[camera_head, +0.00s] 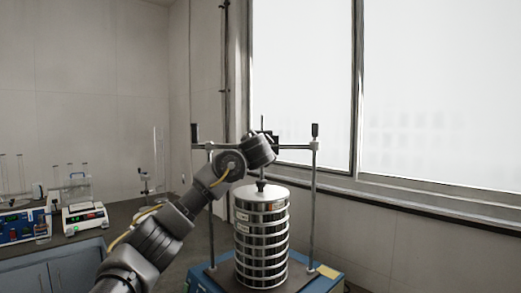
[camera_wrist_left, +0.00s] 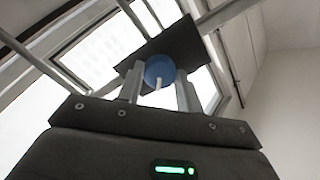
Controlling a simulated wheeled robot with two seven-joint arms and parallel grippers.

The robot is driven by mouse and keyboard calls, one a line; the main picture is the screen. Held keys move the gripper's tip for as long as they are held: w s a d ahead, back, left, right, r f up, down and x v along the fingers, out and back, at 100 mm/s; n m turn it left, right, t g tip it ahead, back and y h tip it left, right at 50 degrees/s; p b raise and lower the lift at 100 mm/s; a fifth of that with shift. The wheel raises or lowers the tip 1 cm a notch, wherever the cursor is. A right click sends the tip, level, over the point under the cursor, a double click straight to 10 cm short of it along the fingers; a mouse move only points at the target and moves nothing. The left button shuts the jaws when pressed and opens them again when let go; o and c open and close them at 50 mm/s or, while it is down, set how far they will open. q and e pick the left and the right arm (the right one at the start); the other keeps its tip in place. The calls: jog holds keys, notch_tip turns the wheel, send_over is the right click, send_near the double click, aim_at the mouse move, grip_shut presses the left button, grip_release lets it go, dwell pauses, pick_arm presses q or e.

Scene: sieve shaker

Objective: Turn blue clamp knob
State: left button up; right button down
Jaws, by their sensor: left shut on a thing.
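The blue clamp knob (camera_wrist_left: 160,70) shows as a round blue face in the left wrist view, under a dark plate. My left gripper (camera_wrist_left: 160,90) has its two grey fingers on either side of the knob and is shut on it. In the head view my left arm (camera_head: 165,235) comes up from the lower left, and its gripper end (camera_head: 266,140) is at the top bar of the sieve shaker (camera_head: 300,146). The knob is hidden there. The stack of steel sieves (camera_head: 262,240) stands below, upright between two rods. My right gripper is in neither view.
The shaker's blue base (camera_head: 327,279) is at the bottom. Dark clamp handles (camera_head: 315,130) stand at both ends of the bar. A bench at left carries a balance (camera_head: 85,216), a blue instrument (camera_head: 22,226) and glassware. A window and sill are behind at right.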

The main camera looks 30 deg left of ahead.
pick_arm(q)
jog(key=shift+m+y, duration=0.3)
jog(key=shift+m, duration=4.7)
jog(key=o, duration=1)
jog(key=shift+d, duration=0.1)
